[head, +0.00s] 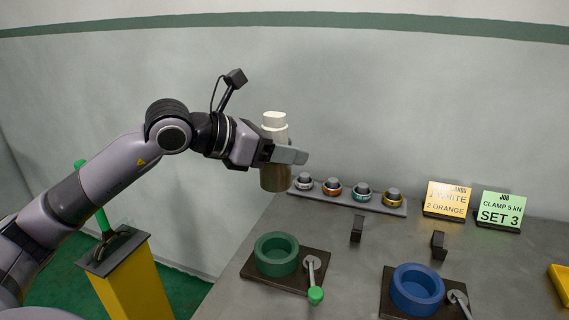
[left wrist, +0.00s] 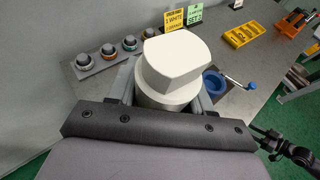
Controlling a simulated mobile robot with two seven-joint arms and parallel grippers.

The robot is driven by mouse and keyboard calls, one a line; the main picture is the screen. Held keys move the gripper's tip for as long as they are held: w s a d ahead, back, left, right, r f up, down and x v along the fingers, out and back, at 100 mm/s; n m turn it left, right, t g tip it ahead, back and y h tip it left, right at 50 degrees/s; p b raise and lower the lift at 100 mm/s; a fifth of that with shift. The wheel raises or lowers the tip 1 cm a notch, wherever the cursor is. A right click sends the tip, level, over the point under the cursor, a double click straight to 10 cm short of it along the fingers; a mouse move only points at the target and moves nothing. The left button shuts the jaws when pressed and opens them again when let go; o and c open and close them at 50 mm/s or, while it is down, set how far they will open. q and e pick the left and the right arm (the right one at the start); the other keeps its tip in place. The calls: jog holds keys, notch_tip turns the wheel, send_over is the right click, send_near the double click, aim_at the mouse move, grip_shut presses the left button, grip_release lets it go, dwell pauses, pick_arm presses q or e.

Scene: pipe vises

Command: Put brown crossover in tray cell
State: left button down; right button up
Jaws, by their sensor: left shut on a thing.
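The brown crossover (head: 274,178) is an upright piece with a brown lower body and a stepped white top. My left gripper (head: 290,154) is shut around its middle and holds it in the air, above and behind the green vise. In the left wrist view the white top (left wrist: 180,62) fills the middle and hides the brown part and most of the fingers. A yellow tray (left wrist: 243,34) with dark cells lies on the far part of the bench; only its corner shows at the right edge of the head view (head: 561,282).
A green ring vise (head: 277,255) and a blue ring vise (head: 417,288) have crank handles. A grey rack (head: 380,208) holds several ringed knobs. A yellow sign (head: 447,200) and a green sign (head: 500,210) stand behind. An orange vise (left wrist: 288,22) is beyond the tray.

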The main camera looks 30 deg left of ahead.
pick_arm(q)
jog(key=shift+r, duration=0.45)
jog(key=shift+d, duration=0.15)
jog(key=s+d+f+p, duration=0.3)
jog(key=s+d+f, duration=0.1)
jog(key=f, duration=0.4)
jog(key=s+d+f+p, duration=0.3)
jog(key=s+f, duration=0.2)
jog(key=f, duration=0.3)
jog(key=shift+d+p, duration=0.35)
